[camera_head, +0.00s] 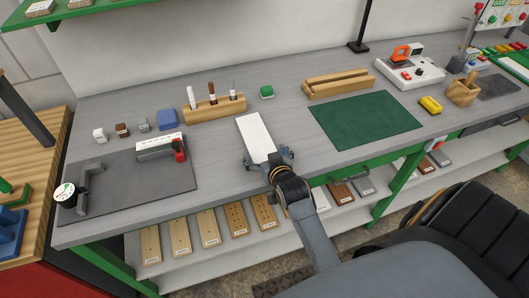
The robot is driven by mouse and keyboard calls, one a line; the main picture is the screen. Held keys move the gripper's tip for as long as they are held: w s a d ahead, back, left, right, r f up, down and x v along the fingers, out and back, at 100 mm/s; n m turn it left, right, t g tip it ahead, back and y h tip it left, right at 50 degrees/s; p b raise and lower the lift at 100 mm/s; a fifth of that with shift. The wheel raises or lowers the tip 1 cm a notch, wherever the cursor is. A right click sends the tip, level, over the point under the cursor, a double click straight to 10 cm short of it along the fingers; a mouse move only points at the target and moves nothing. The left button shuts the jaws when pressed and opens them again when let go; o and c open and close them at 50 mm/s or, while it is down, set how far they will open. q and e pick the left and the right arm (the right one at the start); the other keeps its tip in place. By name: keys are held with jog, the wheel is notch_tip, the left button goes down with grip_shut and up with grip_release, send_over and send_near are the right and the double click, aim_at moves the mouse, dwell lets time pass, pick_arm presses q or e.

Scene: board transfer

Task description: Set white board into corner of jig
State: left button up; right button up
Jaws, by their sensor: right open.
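The white board (256,133) lies flat on the grey bench (290,135), left of the green mat. My right gripper (268,159) is at the board's near end, with its fingers open to either side. I cannot tell whether they touch the board; the gripper hides part of that end. A dark plate (135,185) at the bench's left end carries a dark L-shaped corner piece (88,188), which looks like the jig. A white block with a red part (162,146) stands at the plate's far edge. My left gripper is not in view.
Behind the board is a wooden holder (214,109) with several upright tools. Small blocks, including a blue one (167,120), line the bench behind the plate. A dial gauge (64,192) is at the left edge. The green mat (364,121) is empty.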

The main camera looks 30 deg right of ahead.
jog(key=shift+r, duration=0.15)
jog(key=b+v, duration=0.1)
jog(key=v, duration=1.1)
